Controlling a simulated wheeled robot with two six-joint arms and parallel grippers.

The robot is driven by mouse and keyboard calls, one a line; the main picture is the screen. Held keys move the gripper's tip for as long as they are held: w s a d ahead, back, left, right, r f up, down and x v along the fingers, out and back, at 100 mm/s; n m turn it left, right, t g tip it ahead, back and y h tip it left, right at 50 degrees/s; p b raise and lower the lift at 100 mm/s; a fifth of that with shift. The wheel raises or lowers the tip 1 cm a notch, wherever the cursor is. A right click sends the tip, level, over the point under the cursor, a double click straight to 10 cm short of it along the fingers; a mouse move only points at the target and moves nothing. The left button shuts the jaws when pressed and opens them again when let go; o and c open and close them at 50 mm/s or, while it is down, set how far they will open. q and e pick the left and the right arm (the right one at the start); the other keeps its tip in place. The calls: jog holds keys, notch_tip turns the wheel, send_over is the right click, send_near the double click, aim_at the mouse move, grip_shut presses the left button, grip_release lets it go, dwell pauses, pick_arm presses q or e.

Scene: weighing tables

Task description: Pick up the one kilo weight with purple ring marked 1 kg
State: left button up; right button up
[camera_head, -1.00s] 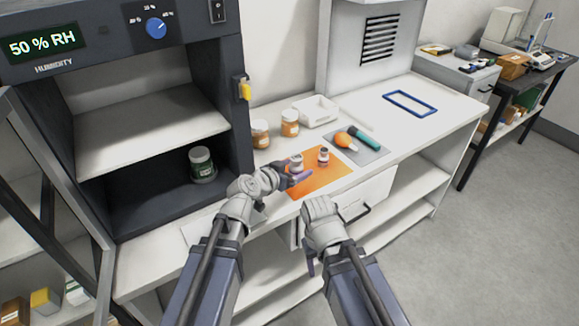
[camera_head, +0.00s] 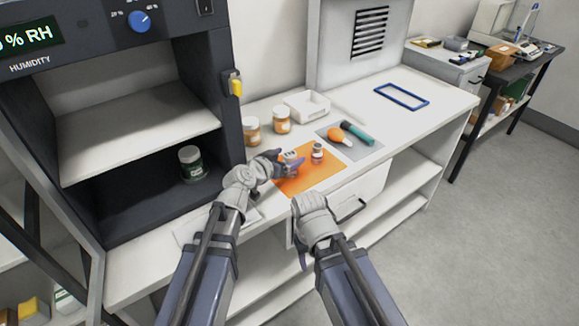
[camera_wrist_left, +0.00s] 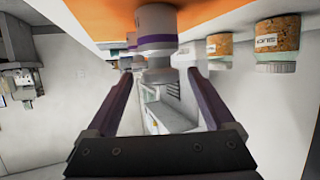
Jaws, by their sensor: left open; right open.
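The weight with a purple ring (camera_head: 291,157) stands upright on the orange mat (camera_head: 310,182); its marking is not readable. It also shows in the left wrist view (camera_wrist_left: 156,30), upside down at the top. My left gripper (camera_head: 285,165) is open, its dark fingers on either side of the weight. In the left wrist view the weight's knob sits between the fingertips, with gaps visible. A second small weight with a reddish ring (camera_head: 317,151) stands to the right on the mat. My right gripper (camera_head: 301,260) is open and empty, low in front of the table.
Two orange-brown jars (camera_head: 282,121) and a white tray (camera_head: 307,106) stand behind the mat. A grey mat (camera_head: 365,150) with an orange bulb and a teal tool lies right. The dark humidity cabinet (camera_head: 228,120) stands close left, holding a green jar (camera_head: 192,163).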

pick_arm(q)
jog(key=x, duration=0.1)
jog(key=b+x, duration=0.1)
jog(key=x, duration=0.1)
jog(key=b+x, duration=0.1)
jog(key=x, duration=0.1)
jog(key=shift+f, duration=0.3)
jog(key=shift+r, duration=0.1)
jog(key=shift+c, duration=0.4)
grip_shut()
